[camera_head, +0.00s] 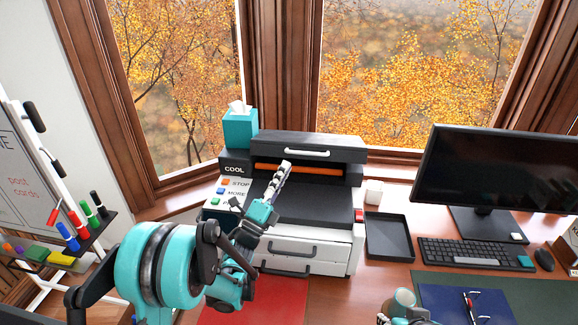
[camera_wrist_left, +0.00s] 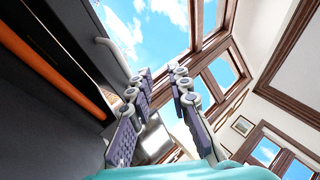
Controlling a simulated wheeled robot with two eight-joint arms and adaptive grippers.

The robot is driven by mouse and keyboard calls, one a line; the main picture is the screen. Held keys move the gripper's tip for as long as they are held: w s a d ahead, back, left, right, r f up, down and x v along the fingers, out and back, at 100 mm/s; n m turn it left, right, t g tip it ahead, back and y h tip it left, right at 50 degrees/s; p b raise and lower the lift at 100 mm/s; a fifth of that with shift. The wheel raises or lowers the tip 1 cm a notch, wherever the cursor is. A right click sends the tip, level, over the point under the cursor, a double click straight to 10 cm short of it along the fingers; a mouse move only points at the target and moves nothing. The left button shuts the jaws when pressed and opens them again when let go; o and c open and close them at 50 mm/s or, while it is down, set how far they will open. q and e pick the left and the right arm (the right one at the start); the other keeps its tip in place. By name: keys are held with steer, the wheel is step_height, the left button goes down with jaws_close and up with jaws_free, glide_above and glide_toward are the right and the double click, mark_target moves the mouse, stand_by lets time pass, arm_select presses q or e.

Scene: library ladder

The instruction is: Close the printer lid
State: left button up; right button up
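The printer (camera_head: 310,212) stands on the desk under the window. Its dark lid (camera_head: 330,146) with a pale handle (camera_head: 307,152) is at the back top, with an orange strip (camera_head: 300,170) showing in the gap below it. My left gripper (camera_head: 284,172) is over the printer's dark top, in front of the lid. In the left wrist view its fingers (camera_wrist_left: 159,72) are apart with nothing between them, and the handle (camera_wrist_left: 113,55) is to their left, apart from them. My right gripper (camera_head: 403,318) seems to show only in part at the bottom edge; its fingers are unclear.
A teal tissue box (camera_head: 240,130) stands behind the printer's left side. A black tray (camera_head: 388,238), keyboard (camera_head: 474,254) and monitor (camera_head: 495,170) are to the right. A red mat (camera_head: 255,303) lies in front. A marker rack (camera_head: 85,230) and whiteboard are at left.

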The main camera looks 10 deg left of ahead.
arm_select(q)
steer(key=shift+s+a, duration=0.2)
steer(key=shift+s, duration=0.1)
steer(key=shift+w+d, duration=0.1)
steer(key=shift+c, duration=0.8)
steer(key=shift+w+d+r, duration=0.1)
steer(key=shift+r, duration=0.05)
jaws_close()
step_height(320, 180, up, 5)
steer(key=n+g+y+p, duration=0.7)
steer(key=n+y+p, duration=0.45)
steer(key=n, duration=1.45)
glide_above(309, 146)
steer(key=s+p, duration=0.1)
steer(key=s, duration=0.3)
steer(key=shift+w+r+h, duration=0.15)
steer(key=shift+w+h, duration=0.1)
steer(key=shift+h, duration=0.3)
steer(key=shift+s+f+b, duration=0.2)
steer(key=shift+s+f, duration=0.15)
steer(key=shift+f, duration=0.55)
steer(key=shift+s+f+b, duration=0.2)
steer(key=shift+s+f, duration=0.15)
steer(key=shift+f, duration=0.5)
